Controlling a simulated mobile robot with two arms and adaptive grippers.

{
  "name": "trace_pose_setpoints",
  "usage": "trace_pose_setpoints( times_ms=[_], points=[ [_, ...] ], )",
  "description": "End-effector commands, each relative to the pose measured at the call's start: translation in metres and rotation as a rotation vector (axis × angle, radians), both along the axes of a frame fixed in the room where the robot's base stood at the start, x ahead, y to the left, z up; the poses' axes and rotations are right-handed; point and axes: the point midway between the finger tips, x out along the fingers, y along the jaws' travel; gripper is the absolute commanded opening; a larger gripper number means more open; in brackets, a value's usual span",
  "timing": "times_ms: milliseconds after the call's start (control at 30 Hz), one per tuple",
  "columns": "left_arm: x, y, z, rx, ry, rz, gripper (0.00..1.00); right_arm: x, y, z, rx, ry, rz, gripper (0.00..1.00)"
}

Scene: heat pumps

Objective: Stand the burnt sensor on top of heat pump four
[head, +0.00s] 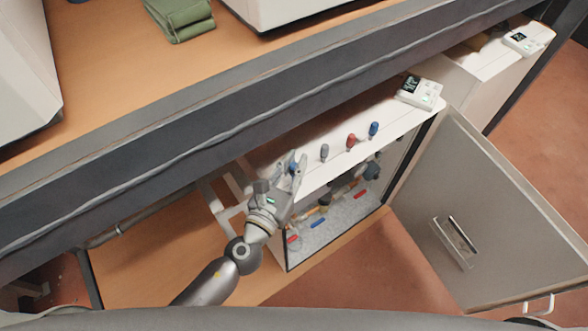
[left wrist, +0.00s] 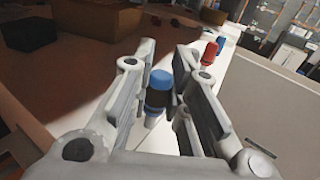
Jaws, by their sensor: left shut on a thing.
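My left gripper (head: 293,165) is at the left end of the white top of an open heat pump (head: 318,178). It is shut on a blue-capped sensor (left wrist: 158,92) with a dark band round its middle, which stands upright between the fingers in the left wrist view. It is at or just above the white top; I cannot tell if it touches. A grey sensor (head: 324,152), a red sensor (head: 350,141) and another blue sensor (head: 374,129) stand in a row to the right. No pump number is readable. My right gripper is out of view.
The pump's door (head: 490,215) hangs open to the right, showing coloured parts (head: 322,205) inside. A controller (head: 420,90) sits on the pump's far right end. A dark beam (head: 200,130) runs close behind. A green cloth (head: 180,18) lies on the upper bench.

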Motion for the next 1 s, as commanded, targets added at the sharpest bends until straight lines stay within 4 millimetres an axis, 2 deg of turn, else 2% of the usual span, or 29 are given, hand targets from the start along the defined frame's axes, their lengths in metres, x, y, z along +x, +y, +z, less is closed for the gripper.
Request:
trace_pose_setpoints(
  times_ms=[367,400,567,933,1000],
  points=[
    [0.0001,0.0001,-0.0045,0.000,-0.001,0.000,0.00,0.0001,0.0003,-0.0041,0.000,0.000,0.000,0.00],
    [0.0001,0.0001,-0.0039,0.000,-0.001,0.000,0.19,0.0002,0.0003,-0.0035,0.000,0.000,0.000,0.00],
    [0.0001,0.0001,-0.0033,0.000,0.000,0.000,0.38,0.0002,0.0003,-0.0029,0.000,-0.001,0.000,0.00],
    [0.0001,0.0000,0.0007,0.000,-0.001,0.000,0.38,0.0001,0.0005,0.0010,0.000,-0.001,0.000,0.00],
    [-0.0073,0.0033,-0.0038,0.001,0.002,0.000,0.38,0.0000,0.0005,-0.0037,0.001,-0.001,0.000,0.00]
  ],
)
